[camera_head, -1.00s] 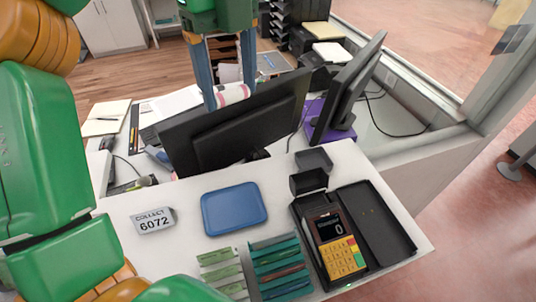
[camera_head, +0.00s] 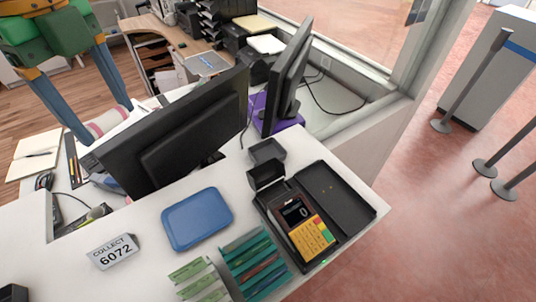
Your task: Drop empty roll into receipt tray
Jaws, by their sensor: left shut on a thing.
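My left gripper (camera_head: 108,123) comes in at the upper left, green with long blue-grey fingers pointing down. It is shut on the empty roll (camera_head: 106,122), a pale tube with a pink band, held between the fingertips. The roll is up beyond the left end of the large black monitor, away from the counter front. A blue tray (camera_head: 197,218) lies flat on the white counter, with nothing visible in it; I take it as the receipt tray. My right gripper is not in view.
A "COLLECT 6072" sign (camera_head: 115,252) stands left of the tray. The black monitor (camera_head: 180,135) stands behind it. Green slip racks (camera_head: 255,262) and a card terminal (camera_head: 305,222) in a black case are to the right. Bare counter lies around the sign.

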